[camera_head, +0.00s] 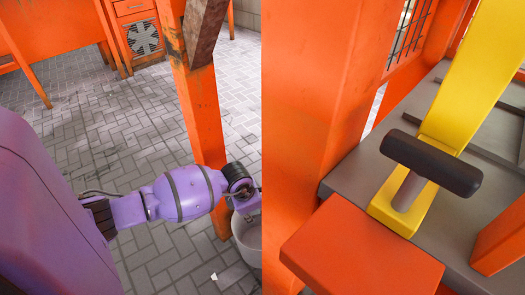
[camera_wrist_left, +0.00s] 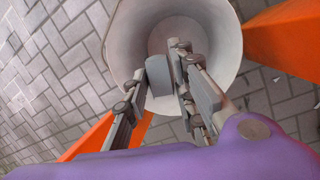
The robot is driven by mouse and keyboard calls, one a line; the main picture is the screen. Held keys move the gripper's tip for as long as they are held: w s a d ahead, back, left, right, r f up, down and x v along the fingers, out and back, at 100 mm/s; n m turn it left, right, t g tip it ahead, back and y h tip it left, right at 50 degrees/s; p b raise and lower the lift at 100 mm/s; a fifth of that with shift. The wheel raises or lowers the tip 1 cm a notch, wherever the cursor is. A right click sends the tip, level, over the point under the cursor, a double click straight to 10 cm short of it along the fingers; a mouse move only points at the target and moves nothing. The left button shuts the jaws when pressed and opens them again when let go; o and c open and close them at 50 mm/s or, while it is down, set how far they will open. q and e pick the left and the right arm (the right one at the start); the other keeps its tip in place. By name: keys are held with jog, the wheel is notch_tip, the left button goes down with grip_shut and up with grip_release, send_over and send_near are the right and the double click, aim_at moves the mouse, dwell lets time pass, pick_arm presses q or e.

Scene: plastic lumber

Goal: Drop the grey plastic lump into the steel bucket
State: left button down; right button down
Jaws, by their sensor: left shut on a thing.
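The steel bucket (camera_wrist_left: 222,30) stands on the floor and fills the upper middle of the left wrist view. In the head view only part of the bucket (camera_head: 246,240) shows, beside the orange panel. My left gripper (camera_wrist_left: 168,80) is over the bucket's mouth, shut on the grey plastic lump (camera_wrist_left: 158,75). The lump appears against the bucket's inside; its exact height above the bottom is hard to tell. In the head view my purple left arm reaches right toward the bucket, and the lump is not visible there. My right gripper is not in view.
An orange post (camera_head: 203,115) rises just behind my left wrist. A large orange panel (camera_head: 310,110) borders the bucket on the right. A yellow lever with a black handle (camera_head: 435,162) stands on the machine at right. The paved floor (camera_head: 110,130) is open at left.

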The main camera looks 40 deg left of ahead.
pick_arm(q)
jog(key=c, duration=1.4)
grip_release()
jog(key=shift+r, duration=0.15)
jog(key=v, duration=1.1)
jog(key=shift+s+r, duration=0.2)
jog(key=shift+r, duration=0.15)
